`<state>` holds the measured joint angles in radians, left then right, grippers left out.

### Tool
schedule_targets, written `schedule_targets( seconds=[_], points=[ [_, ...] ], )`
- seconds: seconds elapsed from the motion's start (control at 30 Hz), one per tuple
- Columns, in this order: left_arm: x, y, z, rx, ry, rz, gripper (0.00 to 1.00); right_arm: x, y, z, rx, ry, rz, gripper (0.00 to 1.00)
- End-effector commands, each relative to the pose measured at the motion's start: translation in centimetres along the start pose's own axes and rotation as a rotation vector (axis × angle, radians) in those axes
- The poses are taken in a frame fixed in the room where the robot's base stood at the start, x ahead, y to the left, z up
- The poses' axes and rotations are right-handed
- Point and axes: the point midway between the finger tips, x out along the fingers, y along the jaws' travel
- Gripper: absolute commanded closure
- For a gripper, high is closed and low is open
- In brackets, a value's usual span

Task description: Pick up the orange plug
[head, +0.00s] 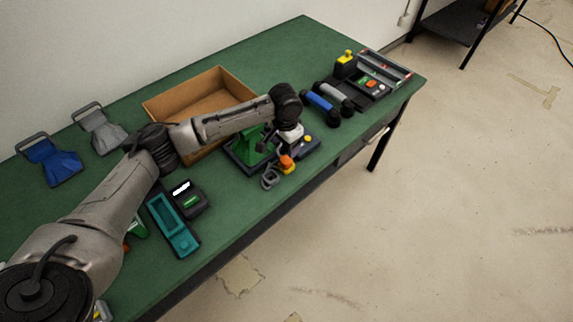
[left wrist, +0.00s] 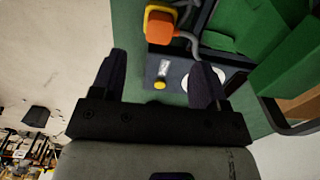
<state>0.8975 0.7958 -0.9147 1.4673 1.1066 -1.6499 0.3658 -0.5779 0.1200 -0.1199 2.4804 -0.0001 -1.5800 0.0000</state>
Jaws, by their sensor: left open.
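The orange plug (head: 286,163) shows in the head view at the front of a dark base, close to the table's front edge. A grey cable (head: 270,179) runs from it in a loop. My left gripper (head: 284,141) is just above and behind the plug in this view, partly hidden by its own wrist. In the left wrist view the plug (left wrist: 160,27) has a yellow end and lies beyond the open, empty fingers (left wrist: 157,62). I cannot tell the exact gap. My right gripper is not in view.
A green stand (head: 250,147) rises from the dark base beside the gripper. A cardboard box (head: 160,107) stands behind. A teal tray (head: 172,227) and a black device (head: 188,197) lie left of the plug. Blue (head: 320,105) and grey handsets lie to the right.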

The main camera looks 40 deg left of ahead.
Motion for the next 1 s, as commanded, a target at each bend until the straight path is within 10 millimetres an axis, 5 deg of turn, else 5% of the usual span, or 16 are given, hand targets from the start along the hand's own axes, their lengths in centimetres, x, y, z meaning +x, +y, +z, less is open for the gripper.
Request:
schedule_targets(
  seconds=[1.0],
  points=[
    [8.3,0.0,-0.4,-0.002,0.001,-0.001,0.32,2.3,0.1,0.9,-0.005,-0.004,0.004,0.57]
  ],
)
